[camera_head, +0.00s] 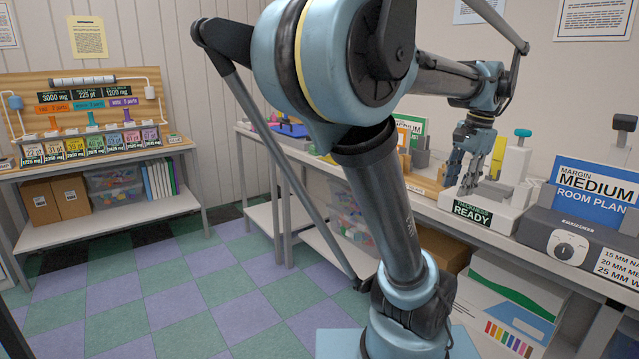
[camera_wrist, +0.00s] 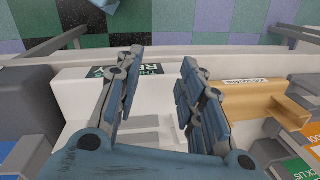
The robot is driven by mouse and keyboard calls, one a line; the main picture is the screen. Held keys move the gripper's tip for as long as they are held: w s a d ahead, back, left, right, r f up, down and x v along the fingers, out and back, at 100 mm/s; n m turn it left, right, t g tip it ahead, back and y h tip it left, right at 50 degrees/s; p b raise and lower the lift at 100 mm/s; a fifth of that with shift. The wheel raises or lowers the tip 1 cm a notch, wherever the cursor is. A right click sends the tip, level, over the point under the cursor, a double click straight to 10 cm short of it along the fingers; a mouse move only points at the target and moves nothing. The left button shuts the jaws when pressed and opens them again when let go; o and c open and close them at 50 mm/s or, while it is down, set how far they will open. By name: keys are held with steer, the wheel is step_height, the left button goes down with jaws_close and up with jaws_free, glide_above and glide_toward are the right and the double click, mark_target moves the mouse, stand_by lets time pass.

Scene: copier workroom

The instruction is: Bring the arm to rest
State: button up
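My arm is raised and stretches across the head view toward the right-hand bench. My gripper (camera_head: 464,178) points down over a white device with a dark READY sign (camera_head: 473,210). In the wrist view my gripper (camera_wrist: 162,60) is open, its two fingers apart with nothing between them. The white device (camera_wrist: 76,88) lies beneath the fingers there. Whether the fingertips touch it I cannot tell.
A dial unit (camera_head: 568,250) and a blue MEDIUM sign (camera_head: 597,187) stand right of the device. An orange tray (camera_wrist: 262,104) lies beside it in the wrist view. A shelf bench (camera_head: 110,225) stands at the left. The checkered floor (camera_head: 190,285) between is clear.

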steer(key=s+a+f+n, duration=0.2)
steer(key=a+f+n, duration=0.4)
steer(key=a+f, duration=0.2)
steer(key=s+a+f+n+t+h, duration=0.1)
steer(key=s+a+f+n, duration=0.2)
steer(key=a+f+n, duration=0.4)
step_height(320, 180, down, 6)
steer(key=shift+s+a+r+n, duration=0.15)
steer(key=shift+s+a+n, duration=0.2)
steer(key=shift+a, duration=0.75)
steer(key=shift+s, duration=0.1)
